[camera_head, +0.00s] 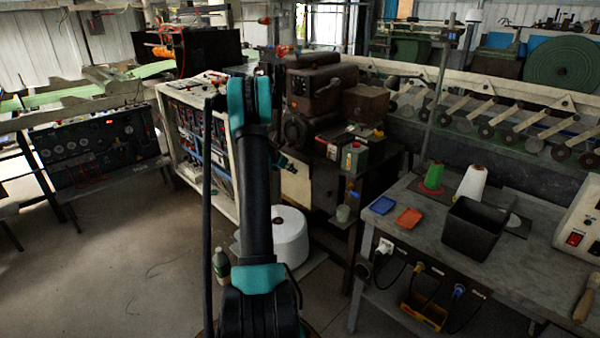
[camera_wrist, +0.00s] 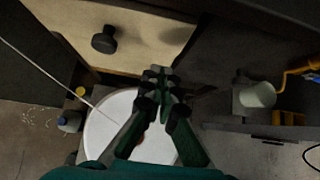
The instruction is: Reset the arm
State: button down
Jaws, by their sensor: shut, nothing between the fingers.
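My arm (camera_head: 257,195) rises from the bottom middle of the head view and reaches up and away toward the machines. My gripper (camera_wrist: 158,75) shows in the wrist view with its fingertips together and nothing between them. In the head view the gripper cannot be made out clearly behind the arm's far end. In the wrist view the fingers are in front of a large white spool (camera_wrist: 103,127) on the floor and a pale cabinet front with a black knob (camera_wrist: 104,40).
A grey workbench (camera_head: 400,240) at right bears a black bin (camera_head: 475,228), a blue tray (camera_head: 382,205), an orange tray (camera_head: 408,218) and thread cones. A white-framed cabinet (camera_head: 200,135) and dark machine (camera_head: 318,88) stand ahead. The floor (camera_head: 110,260) at left is largely clear.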

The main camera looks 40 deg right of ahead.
jog(key=v, duration=0.8)
jog(key=shift+a, duration=0.15)
jog(key=s+a+r+m+t+y, duration=0.1)
jog(key=s+a+r+m, duration=0.15)
jog(key=a, duration=0.75)
jog(key=s+a+r+m+t+y, duration=0.15)
jog(key=s+a+m, duration=0.25)
jog(key=a, duration=0.5)
jog(key=s+a+r+m+y, duration=0.1)
jog(key=s+a+m+y, duration=0.15)
jog(key=a, duration=0.75)
jog(key=s+a+f+m+y, duration=0.2)
jog(key=s+a+m, duration=0.3)
jog(key=s+a, duration=0.5)
jog(key=s+a+f+m+y, duration=0.2)
jog(key=s+a+m, duration=0.3)
jog(key=s+a, duration=0.5)
jog(key=shift+s+a+f+t, duration=0.4)
jog(key=shift+s+f+t, duration=0.1)
jog(key=shift+s, duration=0.45)
